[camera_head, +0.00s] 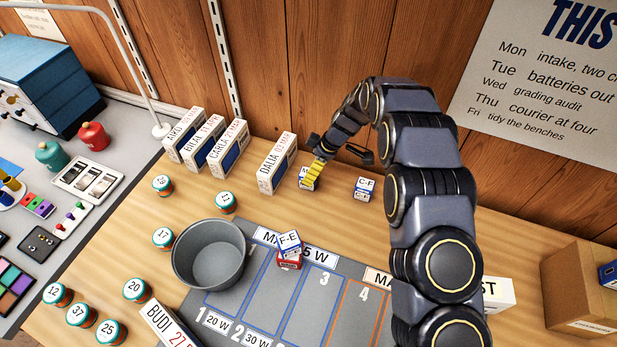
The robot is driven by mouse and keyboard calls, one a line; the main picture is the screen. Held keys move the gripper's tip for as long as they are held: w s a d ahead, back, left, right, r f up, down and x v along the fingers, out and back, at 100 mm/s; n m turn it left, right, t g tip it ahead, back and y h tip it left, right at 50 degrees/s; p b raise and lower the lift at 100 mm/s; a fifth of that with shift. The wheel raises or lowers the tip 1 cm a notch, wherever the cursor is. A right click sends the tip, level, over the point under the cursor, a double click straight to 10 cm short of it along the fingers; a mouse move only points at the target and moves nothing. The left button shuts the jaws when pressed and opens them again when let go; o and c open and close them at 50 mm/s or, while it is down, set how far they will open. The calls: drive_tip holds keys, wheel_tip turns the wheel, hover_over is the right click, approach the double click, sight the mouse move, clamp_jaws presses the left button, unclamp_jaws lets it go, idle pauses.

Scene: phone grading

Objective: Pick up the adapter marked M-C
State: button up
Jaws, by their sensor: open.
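A small white and blue adapter block (304,184) stands at the back of the wooden bench. Its label begins with M; the rest is hidden behind a yellow ribbed piece in front of it. My gripper (337,150) is open above and just right of this block, with its dark fingers spread. I cannot tell whether the yellow piece is part of my gripper, or whether it touches the block. A similar block marked C-F (364,189) stands to the right. A block marked F-E (289,241) sits on a red block (289,262) on the grey mat.
A standing white box marked DALIA (277,163) is close left of the M block. A grey bowl (209,255) and several numbered jars (225,202) stand at left. The marked grey mat (262,300) lies in front. A cardboard box (577,295) is at right.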

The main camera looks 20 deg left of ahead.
drive_tip(key=x, duration=0.5)
drive_tip(key=shift+f, duration=0.15)
drive_tip(key=shift+c, duration=0.4)
drive_tip(key=c, duration=1.1)
